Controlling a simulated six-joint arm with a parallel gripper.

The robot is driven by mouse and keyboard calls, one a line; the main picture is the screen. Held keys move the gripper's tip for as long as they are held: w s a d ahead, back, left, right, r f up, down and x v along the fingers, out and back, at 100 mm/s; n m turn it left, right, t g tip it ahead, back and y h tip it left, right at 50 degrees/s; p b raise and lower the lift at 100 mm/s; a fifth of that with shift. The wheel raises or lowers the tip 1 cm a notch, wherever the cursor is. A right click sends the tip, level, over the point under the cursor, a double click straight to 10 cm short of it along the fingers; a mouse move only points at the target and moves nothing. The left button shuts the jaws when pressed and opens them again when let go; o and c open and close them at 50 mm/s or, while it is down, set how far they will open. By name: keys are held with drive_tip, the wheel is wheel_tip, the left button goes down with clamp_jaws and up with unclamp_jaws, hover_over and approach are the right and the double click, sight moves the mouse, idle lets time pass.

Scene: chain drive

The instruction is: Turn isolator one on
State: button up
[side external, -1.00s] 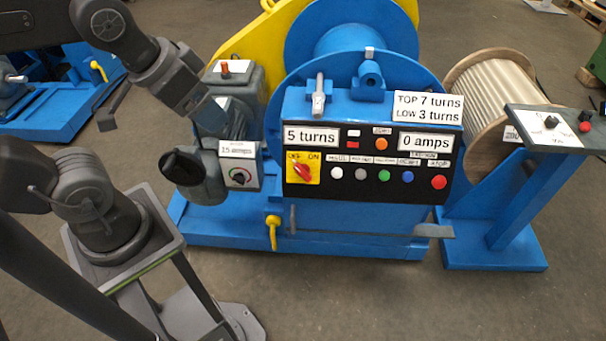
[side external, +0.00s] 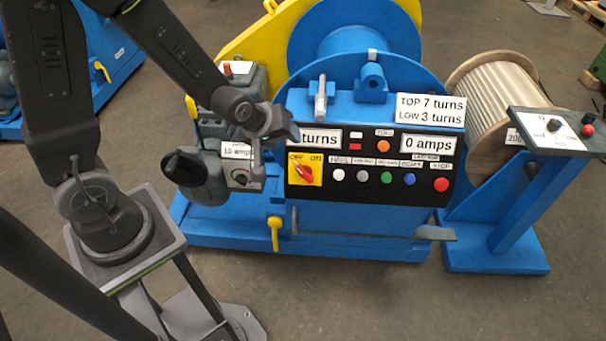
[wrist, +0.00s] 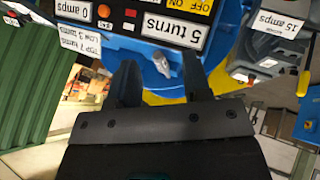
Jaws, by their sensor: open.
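A red rotary handle (side external: 306,172) sits on a yellow OFF/ON plate at the left of the black panel in the side view. It slants, its upper end towards OFF. No label reading "isolator one" is legible. In the wrist view only part of the yellow OFF/ON plate (wrist: 197,6) shows, at the top edge. My gripper (side external: 262,160) hangs in front of the panel's left edge, left of the handle, and covers part of the "5 turns" display. In the wrist view its fingers (wrist: 160,88) are apart with nothing held between them.
A grey upright lever (side external: 320,98) stands above the panel. A black knob (side external: 183,167) and a 15 amps box (side external: 240,178) are to the left. A yellow lever (side external: 274,233) hangs below. Coloured buttons line the panel to the right. The floor in front is clear.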

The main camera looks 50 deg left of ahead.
sight(303, 174)
wheel_tip(303, 174, down, 12)
drive_tip(key=a+n+t+y, duration=0.1)
drive_tip(key=a+n, duration=0.2)
drive_tip(key=n, duration=0.2)
drive_tip(key=x, duration=1.3)
drive_tip(key=shift+w+f, duration=0.2)
drive_tip(key=shift+f, duration=0.15)
clamp_jaws()
